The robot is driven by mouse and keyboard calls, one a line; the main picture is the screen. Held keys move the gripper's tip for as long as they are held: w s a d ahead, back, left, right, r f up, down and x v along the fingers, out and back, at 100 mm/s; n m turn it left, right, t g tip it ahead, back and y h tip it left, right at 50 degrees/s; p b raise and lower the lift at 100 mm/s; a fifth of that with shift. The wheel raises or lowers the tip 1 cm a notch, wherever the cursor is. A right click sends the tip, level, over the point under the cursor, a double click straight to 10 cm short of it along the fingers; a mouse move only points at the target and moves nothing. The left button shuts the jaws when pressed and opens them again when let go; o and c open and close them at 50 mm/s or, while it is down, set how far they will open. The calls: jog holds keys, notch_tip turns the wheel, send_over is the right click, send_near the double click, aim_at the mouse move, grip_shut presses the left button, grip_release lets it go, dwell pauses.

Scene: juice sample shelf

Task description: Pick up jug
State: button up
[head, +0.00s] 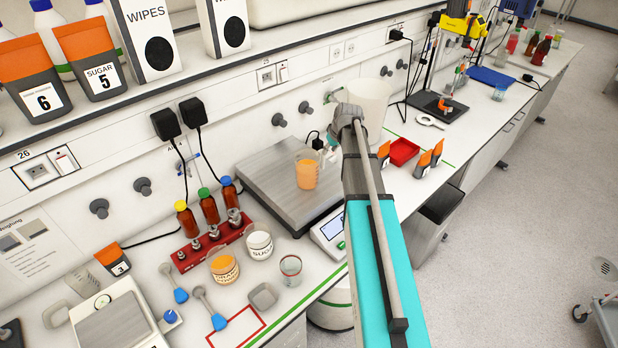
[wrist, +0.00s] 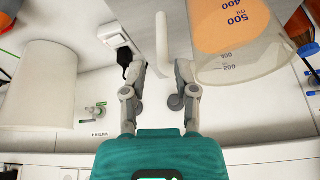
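The jug (head: 306,171) is clear with orange liquid and stands upright on the metal plate of a scale (head: 268,178). In the wrist view the jug (wrist: 238,45) fills the upper right, with volume marks and a pale handle (wrist: 162,40) on its left side. My gripper (wrist: 160,85) is open, its two fingers apart on either side of the handle's line. I cannot tell whether the handle is between the fingertips or just beyond them. No contact shows. In the head view my gripper (head: 328,148) is beside the jug's right side, partly hidden by my arm.
A large white container (head: 372,98) stands behind my arm; it shows at left in the wrist view (wrist: 38,85). A red rack (head: 213,240) with brown bottles stands left of the scale. A red tray (head: 402,151) and orange-capped packs (head: 428,160) are to the right.

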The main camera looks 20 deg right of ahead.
aim_at(324, 160)
jog(key=shift+b+x, duration=0.8)
jog(key=shift+x, duration=0.4)
jog(key=shift+b+x, duration=2.4)
jog(key=shift+x, duration=0.2)
jog(key=shift+a, duration=0.1)
grip_shut()
